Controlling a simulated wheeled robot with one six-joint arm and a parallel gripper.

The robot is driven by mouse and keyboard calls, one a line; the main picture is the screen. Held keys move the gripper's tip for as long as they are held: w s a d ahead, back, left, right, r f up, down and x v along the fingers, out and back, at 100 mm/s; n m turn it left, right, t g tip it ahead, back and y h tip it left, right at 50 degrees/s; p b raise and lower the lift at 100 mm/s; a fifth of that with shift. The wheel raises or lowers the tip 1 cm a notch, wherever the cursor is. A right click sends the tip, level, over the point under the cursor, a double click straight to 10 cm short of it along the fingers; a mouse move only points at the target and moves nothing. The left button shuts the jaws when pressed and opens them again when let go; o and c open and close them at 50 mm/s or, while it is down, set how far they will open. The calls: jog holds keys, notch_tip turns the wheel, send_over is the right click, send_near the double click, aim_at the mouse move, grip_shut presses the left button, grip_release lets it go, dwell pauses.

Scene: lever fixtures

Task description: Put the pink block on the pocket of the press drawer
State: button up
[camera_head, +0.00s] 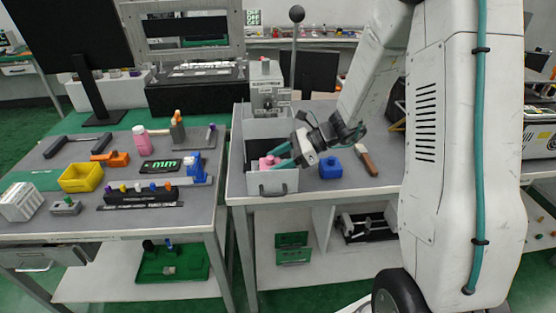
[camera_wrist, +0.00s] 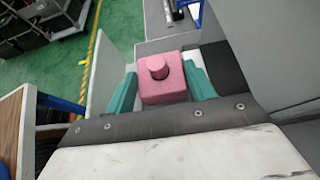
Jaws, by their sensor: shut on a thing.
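The pink block (camera_wrist: 162,82) has a round knob on top and sits between the teal fingers of my gripper (camera_wrist: 162,90) in the wrist view. My gripper is shut on it. In the head view the pink block (camera_head: 267,162) is partly hidden by my gripper (camera_head: 276,157), which reaches in from the right over the press drawer (camera_head: 272,182). The drawer is a grey open box with a dark handle on its front. The block is inside or just above the drawer; I cannot tell whether it touches the floor. The pocket is not clearly visible.
A blue block (camera_head: 330,168) and a wooden-handled tool (camera_head: 366,160) lie to the right of the drawer. The press (camera_head: 266,85) with its upright lever (camera_head: 296,50) stands behind. The left table holds a yellow bin (camera_head: 81,178) and a pink bottle (camera_head: 141,138).

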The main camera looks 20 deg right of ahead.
jog(key=o, duration=1.2)
jog(key=shift+f, duration=0.15)
jog(key=shift+c, duration=0.2)
jog(key=shift+r, duration=0.2)
jog(key=v, duration=1.1)
jog(key=s+a+r+n+g+h, duration=0.4)
jog(key=s+a+r+n, duration=0.4)
jog(key=s+n, duration=0.25)
jog(key=s+r+n+t+h, duration=0.1)
jog(key=s+r+n+h, duration=0.2)
jog(key=s+n+h, duration=0.4)
jog(key=s+n, duration=0.4)
jog(key=s, duration=0.5)
jog(key=shift+t+h, duration=0.3)
